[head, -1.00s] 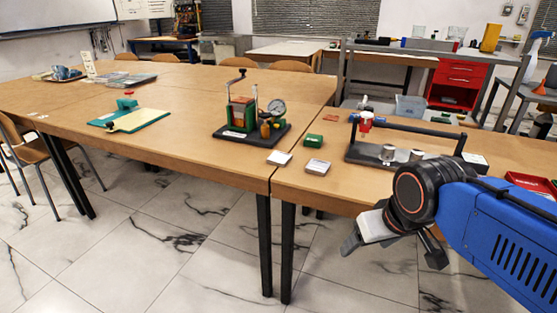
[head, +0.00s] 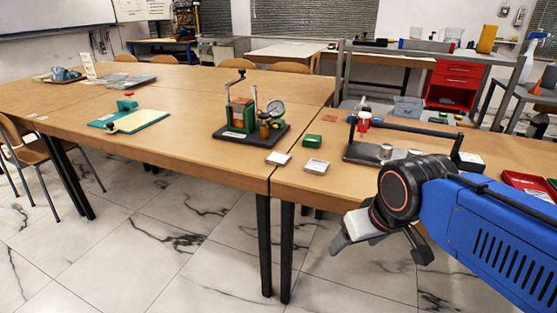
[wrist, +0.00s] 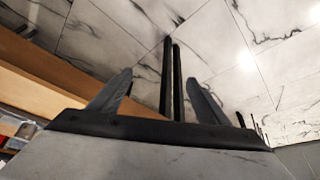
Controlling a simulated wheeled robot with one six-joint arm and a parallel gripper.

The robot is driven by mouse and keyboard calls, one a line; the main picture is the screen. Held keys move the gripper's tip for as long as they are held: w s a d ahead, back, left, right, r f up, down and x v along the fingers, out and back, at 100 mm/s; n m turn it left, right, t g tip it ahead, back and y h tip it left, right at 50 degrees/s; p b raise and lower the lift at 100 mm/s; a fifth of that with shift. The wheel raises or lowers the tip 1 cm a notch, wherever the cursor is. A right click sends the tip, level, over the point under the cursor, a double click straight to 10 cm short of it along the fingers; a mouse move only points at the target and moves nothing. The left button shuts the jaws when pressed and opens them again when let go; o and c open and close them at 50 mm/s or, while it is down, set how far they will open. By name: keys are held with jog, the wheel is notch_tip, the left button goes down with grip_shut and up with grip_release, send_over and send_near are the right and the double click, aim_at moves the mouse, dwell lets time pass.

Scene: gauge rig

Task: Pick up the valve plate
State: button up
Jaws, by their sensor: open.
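My gripper (head: 382,247) hangs in front of the right table's near edge, below the tabletop level and over the floor. In the wrist view its two fingers (wrist: 162,84) stand wide apart with nothing between them but the floor and dark table legs behind. I cannot tell for certain which thing is the valve plate. Small flat blocks lie near the table joint: a pale block (head: 278,158), a silver-topped block (head: 316,167) and a green block (head: 312,140). They are apart from my gripper, up and to its left.
A green gauge rig (head: 242,115) on a dark base stands left of the blocks. A dark stand with a red-topped part (head: 364,123) sits behind my wrist. A red tray (head: 528,183) lies at right. A teal board (head: 140,121) lies at left. The table edge (head: 235,176) separates my gripper from the tabletop.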

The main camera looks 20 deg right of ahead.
jog(key=shift+o, duration=0.3)
notch_tip(320, 180, up, 18)
jog(key=n+g+h, duration=0.1)
jog(key=n+h, duration=0.2)
jog(key=n, duration=2.5)
send_over(278, 157)
jog(key=s+a, duration=0.5)
jog(key=s, duration=0.1)
jog(key=shift+g, duration=0.3)
jog(key=x, duration=1.7)
jog(key=shift+w+d+r, duration=0.1)
jog(key=shift+w+r, duration=0.05)
jog(key=shift+w, duration=0.1)
jog(key=c, duration=1.2)
